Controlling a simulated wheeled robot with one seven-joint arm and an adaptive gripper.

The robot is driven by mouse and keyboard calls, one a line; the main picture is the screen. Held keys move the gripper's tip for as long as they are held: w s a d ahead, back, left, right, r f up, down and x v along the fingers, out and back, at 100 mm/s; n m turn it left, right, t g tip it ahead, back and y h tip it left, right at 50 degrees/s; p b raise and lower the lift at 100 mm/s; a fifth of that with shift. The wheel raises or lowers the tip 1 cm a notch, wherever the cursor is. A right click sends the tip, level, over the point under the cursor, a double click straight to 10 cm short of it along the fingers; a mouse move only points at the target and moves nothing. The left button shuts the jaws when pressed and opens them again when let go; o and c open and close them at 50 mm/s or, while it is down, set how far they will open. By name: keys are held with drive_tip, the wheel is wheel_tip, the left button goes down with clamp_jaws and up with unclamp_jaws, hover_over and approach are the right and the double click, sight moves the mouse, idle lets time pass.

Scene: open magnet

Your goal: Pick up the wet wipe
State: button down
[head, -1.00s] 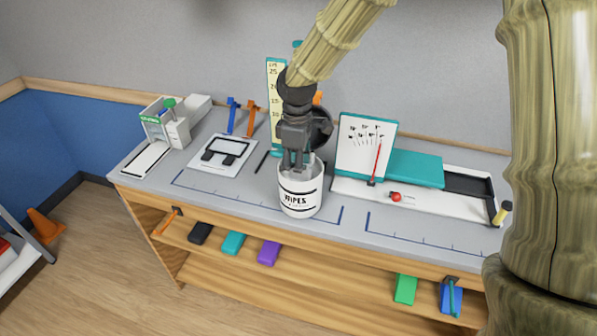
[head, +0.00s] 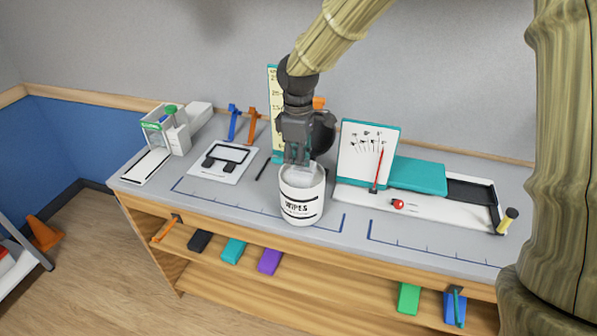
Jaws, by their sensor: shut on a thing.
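The white wipes canister (head: 301,207), lettered "WIPES", stands upright on the grey bench top. My gripper (head: 298,160) points down at its open mouth, with the fingertips at about the rim. The gripper is shut on the wet wipe (head: 300,174), a pale patch just below the fingers in the mouth. The wipe's edges are hard to tell from the white canister, and its lower part is hidden inside.
A framed plate (head: 224,160) lies left. A tall scale (head: 273,100) stands behind. The bench's front strip is mostly clear.

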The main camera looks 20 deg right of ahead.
drive_tip(key=s+d+r+b, duration=0.1)
drive_tip(key=s+d+b, duration=0.1)
drive_tip(key=s, duration=0.5)
drive_tip(key=s+d+b, duration=0.2)
drive_tip(key=s+d, duration=0.1)
drive_tip(key=s, duration=0.5)
drive_tip(key=shift+d+r, duration=0.15)
drive_tip(key=shift+r, duration=0.2)
drive_tip(key=shift+c, duration=2.2)
unclamp_jaws()
drive_tip(key=shift+s+r, duration=0.1)
drive_tip(key=shift+r, duration=0.1)
